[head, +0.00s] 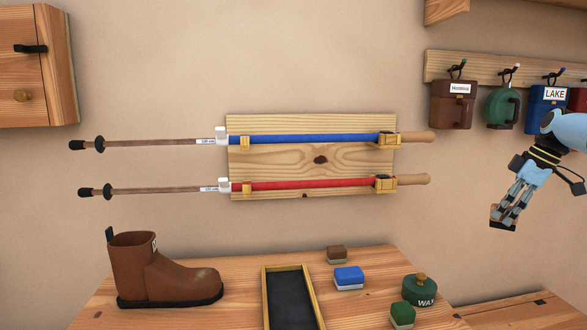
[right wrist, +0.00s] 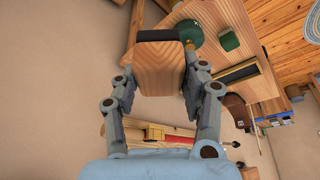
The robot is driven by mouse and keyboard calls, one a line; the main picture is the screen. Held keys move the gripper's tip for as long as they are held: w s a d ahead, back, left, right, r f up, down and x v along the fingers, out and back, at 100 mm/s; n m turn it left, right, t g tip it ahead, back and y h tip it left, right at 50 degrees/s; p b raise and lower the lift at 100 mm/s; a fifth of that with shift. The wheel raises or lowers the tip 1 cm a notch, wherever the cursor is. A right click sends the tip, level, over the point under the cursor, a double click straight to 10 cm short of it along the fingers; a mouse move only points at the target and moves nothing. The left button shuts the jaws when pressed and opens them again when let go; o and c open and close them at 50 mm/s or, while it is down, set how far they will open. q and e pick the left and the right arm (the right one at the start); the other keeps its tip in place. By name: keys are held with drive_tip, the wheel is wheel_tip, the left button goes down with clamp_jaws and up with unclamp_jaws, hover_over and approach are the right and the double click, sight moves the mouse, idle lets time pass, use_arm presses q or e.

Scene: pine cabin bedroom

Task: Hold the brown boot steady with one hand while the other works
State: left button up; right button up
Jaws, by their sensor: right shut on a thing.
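The brown boot (head: 160,272) stands upright on the wooden bench at the lower left of the head view, with a dark sole and a pale scuffed patch near its toe. Nothing touches it. My right gripper (head: 503,215) is high at the right, well apart from the boot, pointing downward. It is shut on a wooden block with a dark edge, seemingly a brush (right wrist: 160,68), which sits between the fingers in the right wrist view. My left gripper is not in view.
On the bench (head: 235,275) are a dark tray (head: 288,295), a brown block (head: 336,254), a blue block (head: 348,278), a green block (head: 402,314) and a green wax tin (head: 420,289). Walking poles (head: 300,138) hang behind. Mugs (head: 455,105) hang near my right arm.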

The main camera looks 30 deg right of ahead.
drive_tip(key=w+d+r+m+h, duration=0.1)
drive_tip(key=w+r+m, duration=0.2)
drive_tip(key=r, duration=0.5)
drive_tip(key=w+d+r+m+h, duration=0.1)
drive_tip(key=w+d+r+m, duration=0.1)
drive_tip(key=r, duration=0.7)
drive_tip(key=shift+w+d+m+t+h, duration=0.3)
drive_tip(key=shift+w+m, duration=0.2)
drive_tip(key=shift+m, duration=0.7)
drive_tip(key=shift+a, duration=0.1)
